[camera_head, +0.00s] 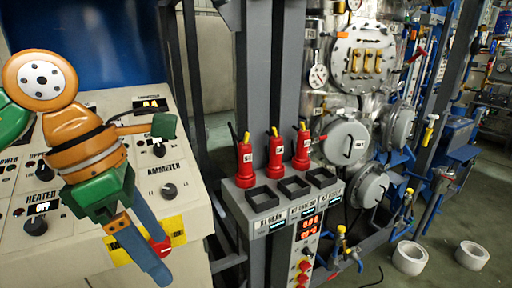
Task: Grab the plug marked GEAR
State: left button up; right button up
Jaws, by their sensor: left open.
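Three red plugs with yellow-and-black tops stand upright in a row on a grey unit: the left plug (245,165), the middle plug (275,157) and the right plug (301,150). Each has a small white label too small to read, so I cannot tell which is marked GEAR. In front of them are three dark square sockets; the plate under the left socket (262,200) seems to read K1 GEAR. My left gripper (160,257) is open, over the control panel left of the plugs and apart from them. My right gripper is not in view.
The sloping control panel (205,190) has knobs and displays. A red button (160,246) on a yellow plate is partly hidden behind my left gripper. Grey posts (255,70) rise behind the plugs. A metal vessel (350,100) with valves stands right. White rings (410,257) lie on the floor.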

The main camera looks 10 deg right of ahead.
aim_at(245, 153)
jog(key=i+l, duration=1)
jog(key=i, duration=0.2)
